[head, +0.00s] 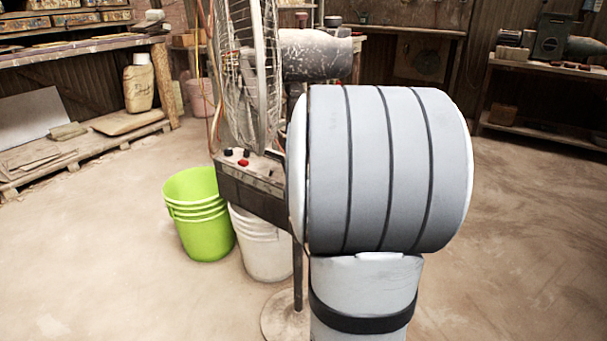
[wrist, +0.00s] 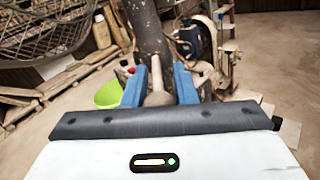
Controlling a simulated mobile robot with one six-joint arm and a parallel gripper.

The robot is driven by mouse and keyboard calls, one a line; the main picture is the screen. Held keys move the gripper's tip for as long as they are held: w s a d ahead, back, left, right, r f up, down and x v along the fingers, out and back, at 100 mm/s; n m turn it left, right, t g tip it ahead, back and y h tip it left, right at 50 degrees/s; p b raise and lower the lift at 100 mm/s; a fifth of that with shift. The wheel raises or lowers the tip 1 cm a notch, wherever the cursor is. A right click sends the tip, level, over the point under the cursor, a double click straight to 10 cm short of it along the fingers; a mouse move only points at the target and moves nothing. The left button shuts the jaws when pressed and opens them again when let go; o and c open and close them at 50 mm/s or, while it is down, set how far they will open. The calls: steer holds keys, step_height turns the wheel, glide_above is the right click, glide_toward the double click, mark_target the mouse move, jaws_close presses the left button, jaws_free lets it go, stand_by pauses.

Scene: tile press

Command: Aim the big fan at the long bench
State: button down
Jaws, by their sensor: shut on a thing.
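The big fan's wire cage (head: 246,75) shows nearly edge-on in the head view. Its scuffed grey motor housing (head: 316,54) points to the right, so the cage faces left. The fan stands on a thin pole with a round base (head: 285,318). In the wrist view the cage (wrist: 45,30) is at upper left. My gripper (wrist: 157,88) has its blue fingers shut on a pale knobbed handle (wrist: 156,74) at the dark housing (wrist: 149,28). In the head view my arm hides the gripper. A long wooden bench (head: 100,47) stands at the left; another bench (head: 400,28) stands behind.
Green buckets (head: 200,225) and white buckets (head: 262,245) stand beside the fan pole. A control box (head: 250,185) with knobs sits below the cage, with cables hanging near. A shelf bench (head: 550,68) is at the right. The floor at right is clear.

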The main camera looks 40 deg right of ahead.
steer(key=shift+w+a, duration=0.1)
steer(key=shift+a, duration=0.1)
steer(key=c, duration=1.2)
jaws_free()
steer(key=shift+a, duration=0.15)
